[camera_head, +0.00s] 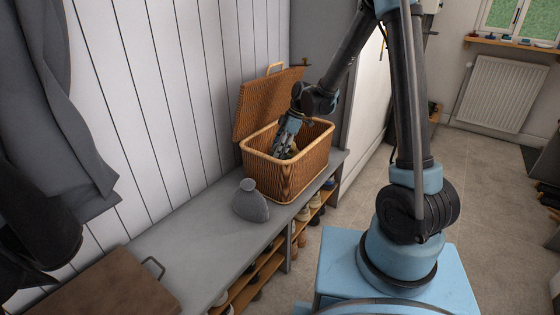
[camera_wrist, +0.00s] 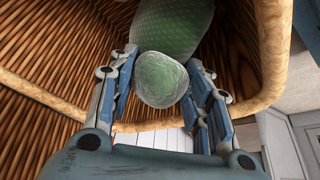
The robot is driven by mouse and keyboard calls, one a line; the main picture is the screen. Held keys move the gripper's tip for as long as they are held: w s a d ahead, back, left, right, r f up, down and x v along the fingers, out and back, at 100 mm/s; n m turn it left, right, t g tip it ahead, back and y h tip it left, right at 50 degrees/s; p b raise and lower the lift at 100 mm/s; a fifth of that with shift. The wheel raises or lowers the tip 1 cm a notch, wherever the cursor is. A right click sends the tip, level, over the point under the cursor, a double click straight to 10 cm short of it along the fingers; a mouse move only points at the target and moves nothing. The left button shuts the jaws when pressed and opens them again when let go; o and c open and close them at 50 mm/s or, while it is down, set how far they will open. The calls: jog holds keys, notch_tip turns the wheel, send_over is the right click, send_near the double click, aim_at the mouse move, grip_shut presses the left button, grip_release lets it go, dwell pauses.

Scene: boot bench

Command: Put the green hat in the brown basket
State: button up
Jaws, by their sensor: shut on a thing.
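The brown basket (camera_head: 290,180) stands on the grey bench with its lid (camera_head: 265,105) open and leaning back. My gripper (camera_head: 285,150) reaches down inside the basket's opening. In the wrist view my gripper (camera_wrist: 165,90) is shut on the green hat (camera_wrist: 170,30), with the hat's rounded knob (camera_wrist: 160,80) between the fingers. The hat's body lies beyond the fingertips, within the woven walls of the basket (camera_wrist: 50,60). In the head view the hat is mostly hidden by the gripper and the basket wall. I cannot tell whether the hat touches the basket floor.
A brown box or case (camera_head: 100,285) with a handle lies at the near left. Shoes (camera_head: 302,214) fill shelves below. Dark clothing (camera_head: 50,110) hangs at left.

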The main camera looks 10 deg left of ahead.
jog(key=shift+f, duration=2.7)
jog(key=o, duration=1.4)
